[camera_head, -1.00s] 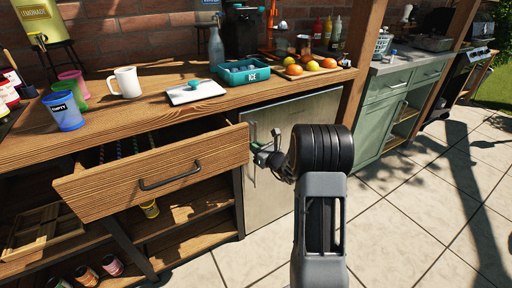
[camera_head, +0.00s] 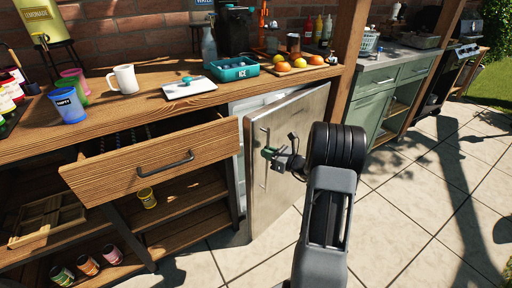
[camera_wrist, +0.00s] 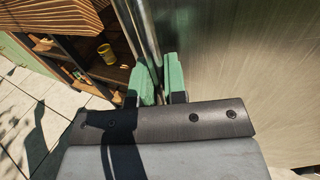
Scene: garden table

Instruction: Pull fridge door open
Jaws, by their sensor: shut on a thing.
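The fridge door (camera_head: 285,172) is a brushed-steel panel under the counter, standing partly open and swung out toward me. Its hinge side is at the right, and a strip of the pale fridge inside (camera_head: 238,108) shows at its left and top. A vertical bar handle (camera_head: 264,158) runs along the door's left side. My gripper (camera_head: 269,153) is shut on this handle. In the wrist view its green fingertips (camera_wrist: 160,80) sit at the handle bar (camera_wrist: 148,30), with the steel door face to the right.
An open wooden drawer (camera_head: 150,165) juts out just left of the fridge door. Shelves below it hold several cans and a wooden tray (camera_head: 48,215). Tiled floor (camera_head: 410,215) is clear at right.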

